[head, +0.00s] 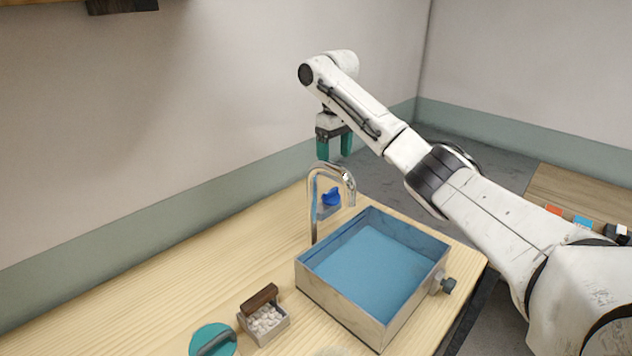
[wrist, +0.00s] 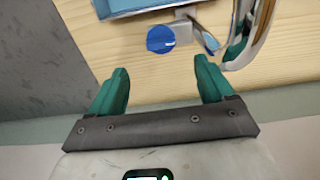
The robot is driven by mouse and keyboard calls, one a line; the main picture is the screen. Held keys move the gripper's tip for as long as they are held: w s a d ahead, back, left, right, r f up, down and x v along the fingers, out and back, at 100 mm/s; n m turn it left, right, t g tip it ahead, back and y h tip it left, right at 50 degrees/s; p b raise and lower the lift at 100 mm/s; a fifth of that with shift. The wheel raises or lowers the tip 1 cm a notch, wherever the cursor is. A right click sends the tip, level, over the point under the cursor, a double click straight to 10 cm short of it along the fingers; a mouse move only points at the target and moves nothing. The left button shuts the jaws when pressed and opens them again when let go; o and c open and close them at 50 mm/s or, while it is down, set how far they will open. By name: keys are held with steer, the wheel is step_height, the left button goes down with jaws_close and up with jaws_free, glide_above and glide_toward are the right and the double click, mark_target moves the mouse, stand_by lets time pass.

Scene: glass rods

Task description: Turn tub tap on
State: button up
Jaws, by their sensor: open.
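The tub (head: 339,315) is a light box with blue inside, standing on the wooden counter. A curved chrome tap (head: 313,200) rises at its back left corner, with its spout bending toward the tub. A blue knob (head: 331,197) sits beside the spout in the head view. In the wrist view the blue knob (wrist: 160,39) lies beyond my fingertips, with the chrome pipe (wrist: 262,28) to its right. My gripper (head: 334,155) has green fingers, points down and hangs above the tap. In the wrist view its fingers (wrist: 160,72) are apart with nothing between them.
A small box of white pieces (head: 264,322) with a brown handle and a teal round object (head: 212,341) stand at the front left. A dark knob (head: 448,286) sticks out of the tub's right side. The counter's left part is clear.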

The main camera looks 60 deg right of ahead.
mark_target(331, 190)
steer(key=f, duration=1)
steer(key=shift+w+f, duration=0.3)
steer(key=shift+w, duration=0.05)
steer(key=shift+c, duration=0.4)
steer(key=c, duration=1)
steer(key=shift+o, duration=0.2)
